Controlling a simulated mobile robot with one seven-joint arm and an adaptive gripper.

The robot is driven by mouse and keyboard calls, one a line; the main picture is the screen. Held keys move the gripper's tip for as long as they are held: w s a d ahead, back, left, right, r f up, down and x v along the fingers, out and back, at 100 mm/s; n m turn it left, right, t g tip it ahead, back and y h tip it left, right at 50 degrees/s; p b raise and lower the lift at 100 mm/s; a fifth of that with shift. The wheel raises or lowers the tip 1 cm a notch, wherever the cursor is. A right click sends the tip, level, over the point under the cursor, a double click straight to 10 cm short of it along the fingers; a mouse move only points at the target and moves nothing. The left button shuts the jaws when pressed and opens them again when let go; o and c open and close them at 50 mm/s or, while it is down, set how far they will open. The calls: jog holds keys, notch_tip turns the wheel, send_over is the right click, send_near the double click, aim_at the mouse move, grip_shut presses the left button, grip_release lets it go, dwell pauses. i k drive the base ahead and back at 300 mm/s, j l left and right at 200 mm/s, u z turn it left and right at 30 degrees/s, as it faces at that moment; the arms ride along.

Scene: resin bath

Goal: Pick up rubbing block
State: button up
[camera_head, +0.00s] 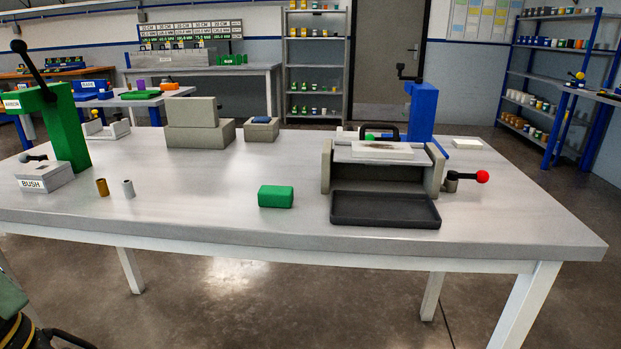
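A small green block (276,196) with rounded edges lies alone on the front middle of the grey worktable (220,215); it may be the rubbing block, but no label shows. It sits left of the black tray (385,209), apart from it. My gripper is not in view, so whether it is open or shut does not show.
Behind the tray stands a grey fixture (434,171) with a red-knobbed crank (482,176). A blue press (422,110) stands behind it, and a green press (65,130) at left. Two small cylinders (102,187) (128,188) stand front left. Grey blocks (200,133) stand at the back.

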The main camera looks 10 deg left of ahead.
aim_at(278, 197)
jog(key=u, duration=1.15)
jog(key=i+l+u, duration=0.1)
jog(key=l+u, duration=0.5)
jog(key=l, duration=1.25)
jog(key=i, duration=0.05)
